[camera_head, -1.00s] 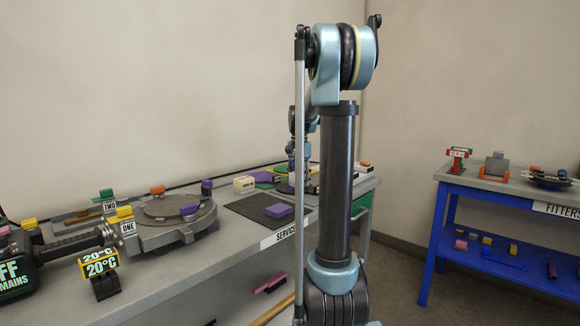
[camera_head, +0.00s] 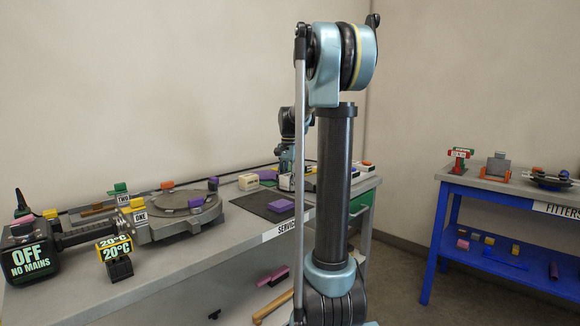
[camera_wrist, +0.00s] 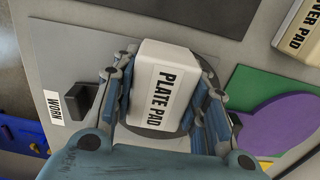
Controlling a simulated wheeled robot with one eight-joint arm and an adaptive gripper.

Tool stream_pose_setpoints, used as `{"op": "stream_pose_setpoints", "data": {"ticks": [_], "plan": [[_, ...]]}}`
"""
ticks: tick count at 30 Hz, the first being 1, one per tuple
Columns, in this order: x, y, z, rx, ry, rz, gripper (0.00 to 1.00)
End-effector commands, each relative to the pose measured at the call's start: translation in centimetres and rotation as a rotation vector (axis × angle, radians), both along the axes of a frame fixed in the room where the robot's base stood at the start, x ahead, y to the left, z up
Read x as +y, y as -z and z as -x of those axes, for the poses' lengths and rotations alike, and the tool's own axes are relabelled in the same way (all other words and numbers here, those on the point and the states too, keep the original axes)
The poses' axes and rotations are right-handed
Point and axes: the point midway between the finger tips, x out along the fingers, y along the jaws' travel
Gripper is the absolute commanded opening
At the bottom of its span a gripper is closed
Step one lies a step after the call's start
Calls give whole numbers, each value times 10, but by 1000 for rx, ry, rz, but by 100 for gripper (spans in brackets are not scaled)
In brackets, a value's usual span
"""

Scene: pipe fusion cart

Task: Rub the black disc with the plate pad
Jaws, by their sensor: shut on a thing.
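My gripper (camera_wrist: 166,78) is shut on the plate pad (camera_wrist: 158,98), a white block with black "PLATE PAD" lettering, and has a finger along each side of it. A round dark disc (camera_wrist: 187,118) shows beneath the pad and fingers, which hide most of it. It lies on the grey board beside the "WORK" label (camera_wrist: 54,107). I cannot tell whether the pad touches the disc. In the head view my gripper (camera_head: 287,180) is low over the back right of the bench, partly behind my own arm.
The cover pad (camera_wrist: 299,32) lies right of my gripper, near a green sheet (camera_wrist: 255,88) and a purple disc (camera_wrist: 283,125). A dark mat (camera_wrist: 190,10) is just beyond. A small black block (camera_wrist: 80,103) stands to the left. A blue fitters bench (camera_head: 490,205) stands apart.

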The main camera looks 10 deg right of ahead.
Motion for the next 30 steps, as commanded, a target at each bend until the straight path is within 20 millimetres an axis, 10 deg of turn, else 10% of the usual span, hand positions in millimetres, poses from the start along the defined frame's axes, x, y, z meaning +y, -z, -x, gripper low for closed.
{"op": "stream_pose_setpoints", "data": {"ticks": [30], "plan": [[-7, -79, 0, 0, 8, 0, 18]]}}
